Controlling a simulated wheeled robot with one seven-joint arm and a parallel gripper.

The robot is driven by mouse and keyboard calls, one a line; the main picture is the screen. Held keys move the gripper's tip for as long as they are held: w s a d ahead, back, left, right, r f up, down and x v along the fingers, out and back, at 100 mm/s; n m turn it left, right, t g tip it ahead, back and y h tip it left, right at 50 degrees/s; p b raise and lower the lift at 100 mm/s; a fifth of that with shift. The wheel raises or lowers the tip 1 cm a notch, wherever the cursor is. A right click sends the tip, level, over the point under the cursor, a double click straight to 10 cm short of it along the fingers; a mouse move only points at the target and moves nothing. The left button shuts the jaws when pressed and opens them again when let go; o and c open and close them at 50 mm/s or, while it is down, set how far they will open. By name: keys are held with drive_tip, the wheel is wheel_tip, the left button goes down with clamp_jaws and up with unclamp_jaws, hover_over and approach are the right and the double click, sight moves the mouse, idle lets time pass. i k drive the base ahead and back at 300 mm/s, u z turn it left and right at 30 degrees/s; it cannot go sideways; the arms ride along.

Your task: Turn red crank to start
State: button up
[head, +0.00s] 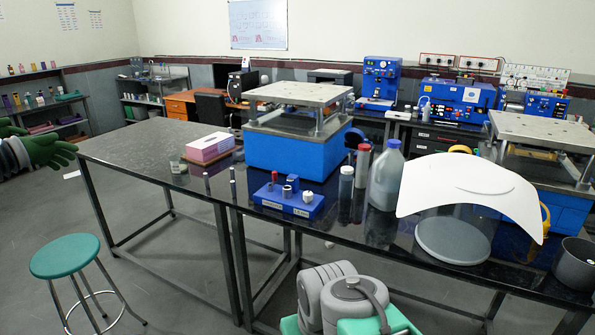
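I cannot make out a clear red crank in the head view. A second blue machine (563,205) with similar plates stands at the right, partly hidden behind a white curved sheet (465,187). Small red parts show: a red-capped tube (363,165) and a red peg on a blue block (288,200). My gripper is not in view.
The black table (135,150) is clear at its left end. A plastic jug (386,180), a pink box (209,147) and a grey pot (575,265) stand on it. A green stool (64,256) stands on the floor at the left. Green gloves (45,150) reach in at the left edge.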

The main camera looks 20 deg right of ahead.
sight(274, 174)
drive_tip(key=i, duration=1.6)
